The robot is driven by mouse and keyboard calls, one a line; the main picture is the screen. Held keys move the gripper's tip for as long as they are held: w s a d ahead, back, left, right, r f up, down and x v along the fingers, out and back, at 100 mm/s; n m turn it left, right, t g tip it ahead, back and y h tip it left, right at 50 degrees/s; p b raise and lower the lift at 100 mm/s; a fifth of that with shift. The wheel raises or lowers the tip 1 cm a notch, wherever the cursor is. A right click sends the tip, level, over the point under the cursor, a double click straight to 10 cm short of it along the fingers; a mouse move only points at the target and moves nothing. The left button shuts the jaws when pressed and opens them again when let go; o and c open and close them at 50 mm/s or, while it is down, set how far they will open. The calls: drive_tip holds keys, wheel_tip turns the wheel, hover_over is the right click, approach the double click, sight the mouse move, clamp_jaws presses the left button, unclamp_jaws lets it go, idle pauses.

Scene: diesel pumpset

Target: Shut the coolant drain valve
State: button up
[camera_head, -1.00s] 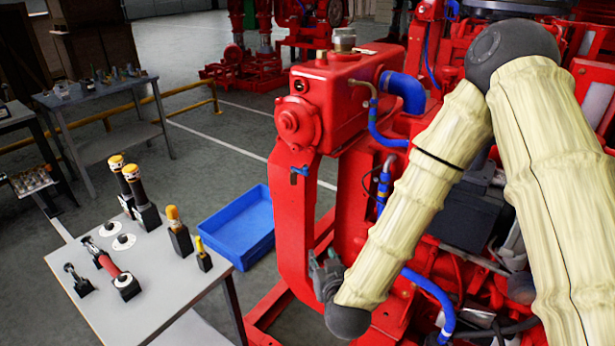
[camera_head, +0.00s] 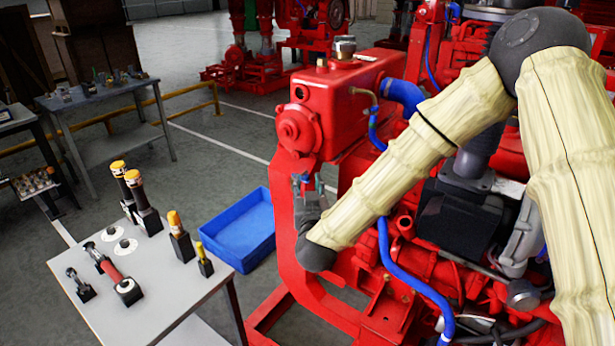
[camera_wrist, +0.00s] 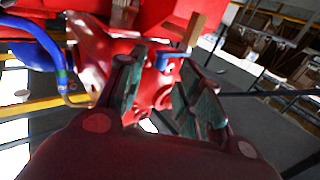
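The coolant drain valve shows as a small blue handle (camera_wrist: 170,60) in the wrist view, on the red engine part. It lies ahead of the gap between my gripper's fingers (camera_wrist: 162,90), which stand apart with nothing between their pads. In the head view my gripper (camera_head: 307,184) is raised at the red upright below the red tank (camera_head: 338,95). It overlaps the valve's place there, so the handle is mostly hidden. Whether a finger touches the handle, I cannot tell.
A grey tool table (camera_head: 150,290) and a blue bin (camera_head: 238,232) stand left of the pumpset. Red frame and engine parts surround my arm.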

sight(309, 180)
drive_tip(key=shift+w+a+p, duration=0.1)
drive_tip(key=shift+w+p, duration=0.2)
drive_tip(key=shift+w, duration=1.05)
clamp_jaws()
drive_tip(key=shift+y, duration=0.3)
drive_tip(key=shift+w+d+n+y+b, duration=0.15)
drive_tip(key=shift+d+n+y+b, duration=0.15)
drive_tip(key=shift+n+y+b, duration=0.3)
drive_tip(key=shift+r, duration=0.15)
